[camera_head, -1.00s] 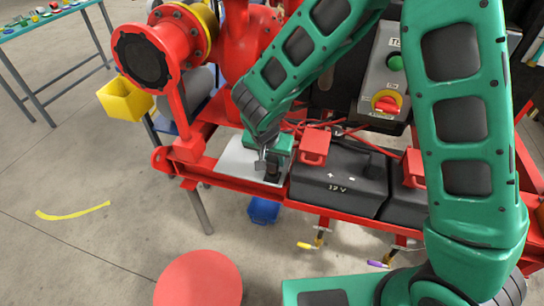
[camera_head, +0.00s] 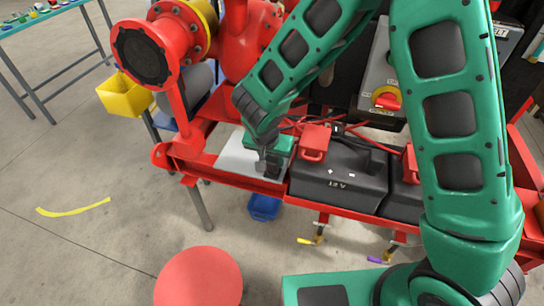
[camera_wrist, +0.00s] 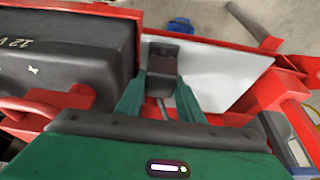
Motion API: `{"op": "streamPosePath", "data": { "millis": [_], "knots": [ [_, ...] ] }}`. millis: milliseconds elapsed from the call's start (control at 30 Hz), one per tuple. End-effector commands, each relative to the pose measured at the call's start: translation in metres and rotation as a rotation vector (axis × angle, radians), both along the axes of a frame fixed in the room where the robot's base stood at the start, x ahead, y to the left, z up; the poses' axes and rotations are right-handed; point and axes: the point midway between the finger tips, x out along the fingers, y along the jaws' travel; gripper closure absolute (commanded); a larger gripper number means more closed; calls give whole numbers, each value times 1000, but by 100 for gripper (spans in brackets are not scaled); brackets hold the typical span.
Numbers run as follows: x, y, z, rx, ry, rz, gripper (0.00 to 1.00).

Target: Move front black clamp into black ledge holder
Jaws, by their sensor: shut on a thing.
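My gripper (camera_head: 267,163) is low over the pale grey plate (camera_head: 233,158) at the left end of the red skid, just left of the black battery (camera_head: 338,176). In the wrist view its two green fingers (camera_wrist: 161,88) are shut on a black clamp (camera_wrist: 163,62). The clamp also shows as a small dark shape in the head view (camera_head: 272,169). It is over the plate's right part, close to the battery; I cannot tell whether it touches the plate. I cannot make out a separate black ledge holder; the gripper and clamp may cover it.
A red clamp (camera_head: 313,142) sits on the battery right beside my gripper. A red pump flange (camera_head: 142,57) stands behind left. A blue bin (camera_head: 264,207) is below the skid edge. Yellow (camera_head: 305,241) and purple (camera_head: 376,260) handles hang below the front rail.

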Motion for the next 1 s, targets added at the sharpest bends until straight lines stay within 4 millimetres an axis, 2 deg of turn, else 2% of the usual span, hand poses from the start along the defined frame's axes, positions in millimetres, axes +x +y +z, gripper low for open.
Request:
{"op": "streamPosePath", "data": {
  "millis": [433, 467, 533, 567, 867, 1000],
  "knots": [
    [0, 0, -4, 1, -1, 0, 96],
    [0, 0, -4, 1, -1, 0, 64],
    [0, 0, -4, 1, -1, 0, 47],
    [0, 0, -4, 1, -1, 0, 44],
    [0, 0, -3, 1, 0, 0, 44],
    [-3, 2, 7, 1, -3, 1, 44]
  ]
}}
